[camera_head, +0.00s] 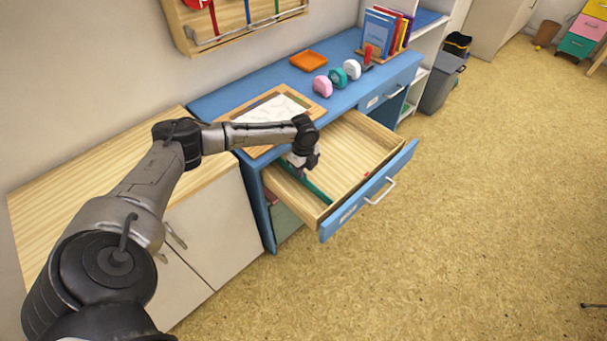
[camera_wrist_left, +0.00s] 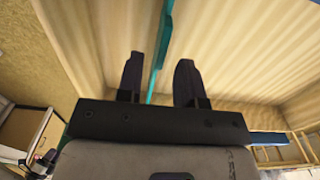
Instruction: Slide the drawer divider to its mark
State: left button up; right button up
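The teal drawer divider (camera_head: 317,192) stands near the left side of the open wooden drawer (camera_head: 347,160). A small red mark (camera_head: 366,175) shows on the inside of the drawer front, to the right of the divider. My left gripper (camera_head: 299,172) reaches down into the drawer at the divider and hides part of it. In the left wrist view the fingers (camera_wrist_left: 160,62) are apart, with the teal divider (camera_wrist_left: 158,70) running in the gap between them. Whether either finger touches it is unclear. My right gripper is in neither view.
The blue desk (camera_head: 228,96) above the drawer holds a framed paper tray (camera_head: 275,110), an orange dish (camera_head: 308,61), several stamps (camera_head: 337,78) and books (camera_head: 384,33). The blue drawer front (camera_head: 350,212) has a handle. A wooden-topped cabinet (camera_head: 95,165) stands left; open floor lies right.

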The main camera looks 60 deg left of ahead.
pick_arm(q)
jog(key=shift+f, duration=0.95)
grip_shut()
